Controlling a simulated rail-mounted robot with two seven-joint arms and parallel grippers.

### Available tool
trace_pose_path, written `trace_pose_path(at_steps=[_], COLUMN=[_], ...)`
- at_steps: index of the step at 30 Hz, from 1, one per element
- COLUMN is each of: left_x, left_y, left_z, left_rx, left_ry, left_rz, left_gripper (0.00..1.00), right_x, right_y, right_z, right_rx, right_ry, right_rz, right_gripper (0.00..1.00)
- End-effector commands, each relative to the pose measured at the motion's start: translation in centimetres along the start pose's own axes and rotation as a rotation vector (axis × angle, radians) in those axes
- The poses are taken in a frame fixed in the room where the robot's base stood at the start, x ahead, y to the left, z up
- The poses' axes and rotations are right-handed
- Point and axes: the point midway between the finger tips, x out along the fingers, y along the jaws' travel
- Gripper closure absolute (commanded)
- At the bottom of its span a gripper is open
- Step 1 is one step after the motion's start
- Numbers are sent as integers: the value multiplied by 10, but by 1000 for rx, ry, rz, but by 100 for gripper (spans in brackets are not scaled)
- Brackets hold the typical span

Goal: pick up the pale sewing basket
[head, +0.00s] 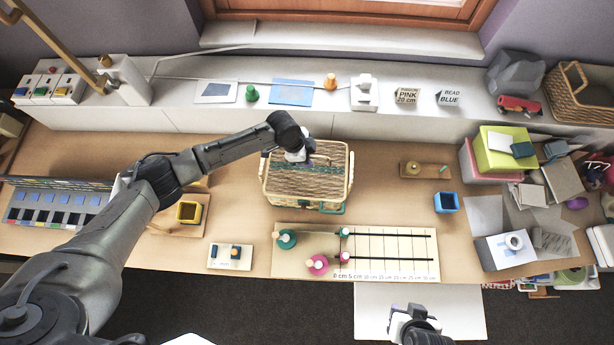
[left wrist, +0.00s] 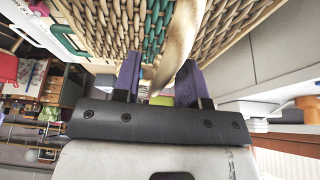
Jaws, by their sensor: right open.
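The pale sewing basket (head: 310,183) is woven wicker with a teal band and a teal clasp. It stands on the wooden table in the head view, left of the middle. Its weave fills the top of the left wrist view (left wrist: 110,30). My left gripper (head: 302,157) is over the basket's top. In the left wrist view, the pale curved handle (left wrist: 177,50) passes between the two purple fingers of my left gripper (left wrist: 160,82); whether they grip it is unclear. My right gripper (head: 412,318) is open and away from the basket, at the bottom of the head view.
A measuring board (head: 390,250) with spools lies in front of the basket. A yellow box (head: 190,212) is to the left, a blue box (head: 446,203) to the right. Boxes and papers (head: 505,150) crowd the right end. A white ledge (head: 440,115) runs behind.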

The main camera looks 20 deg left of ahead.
Motion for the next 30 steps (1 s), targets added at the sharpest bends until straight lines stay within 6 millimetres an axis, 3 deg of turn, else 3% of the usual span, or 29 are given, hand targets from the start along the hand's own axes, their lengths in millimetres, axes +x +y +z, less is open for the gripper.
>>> trace_pose_path(at_steps=[12,30], left_x=[0,-1], left_y=[0,0], left_z=[0,0], left_rx=[-1,0], left_ry=[0,0], left_rz=[0,0], left_gripper=[100,100], right_x=[0,0], right_y=[2,-1], right_z=[0,0], right_rx=[-6,4], right_ry=[-1,0], right_rz=[5,-3], right_gripper=[57,57])
